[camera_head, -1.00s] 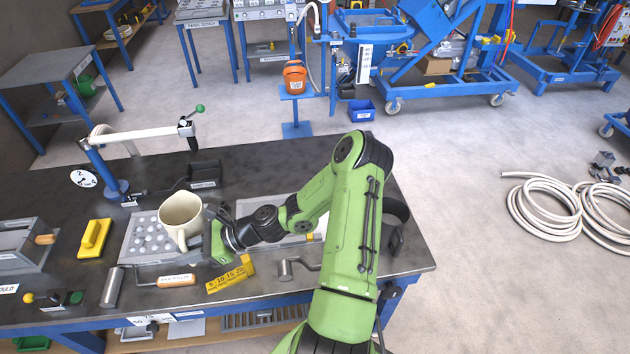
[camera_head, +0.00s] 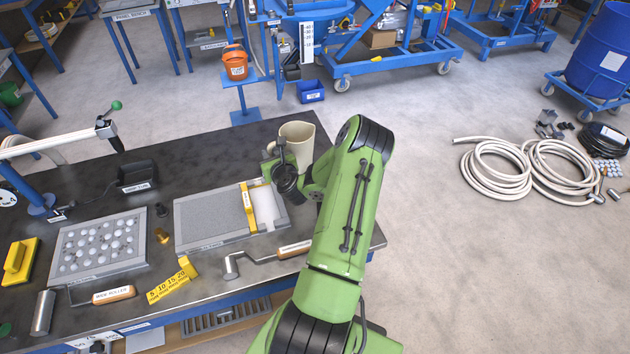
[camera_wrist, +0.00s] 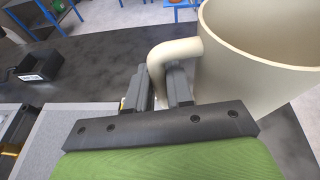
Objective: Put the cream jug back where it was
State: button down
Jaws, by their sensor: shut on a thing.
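The cream jug (camera_head: 299,147) is upright at the far right part of the dark bench, in the head view. It fills the upper right of the wrist view (camera_wrist: 255,60). My gripper (camera_wrist: 165,88) is shut on the jug's handle (camera_wrist: 172,52). In the head view the gripper is mostly hidden behind my wrist, near the handle (camera_head: 270,148). Whether the jug's base touches the bench top cannot be told.
In front of the jug lies a grey tray (camera_head: 205,218) with a yellow bar (camera_head: 248,208) and a white patch. A tray of pale discs (camera_head: 75,243) lies to the left. The bench (camera_head: 215,160) is clear left of the jug.

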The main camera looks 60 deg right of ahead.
jog(key=shift+m+g+h, duration=0.7)
jog(key=shift+m+h, duration=0.1)
jog(key=shift+h, duration=0.1)
jog(key=s+d, duration=0.1)
jog(key=d+r, duration=0.1)
jog(key=s+d+r, duration=0.1)
jog(key=d, duration=0.1)
jog(key=shift+s, duration=0.3)
jog(key=f+b, duration=0.2)
jog(key=f, duration=0.4)
jog(key=shift+d+f+b, duration=0.15)
jog(key=shift+d+b, duration=0.05)
jog(key=shift+b, duration=0.1)
notch_tip(320, 180, down, 4)
jog(key=shift+b, duration=0.65)
jog(key=c, duration=1)
grip_release()
jog(key=shift+s+a, duration=0.1)
jog(key=shift+s, duration=0.1)
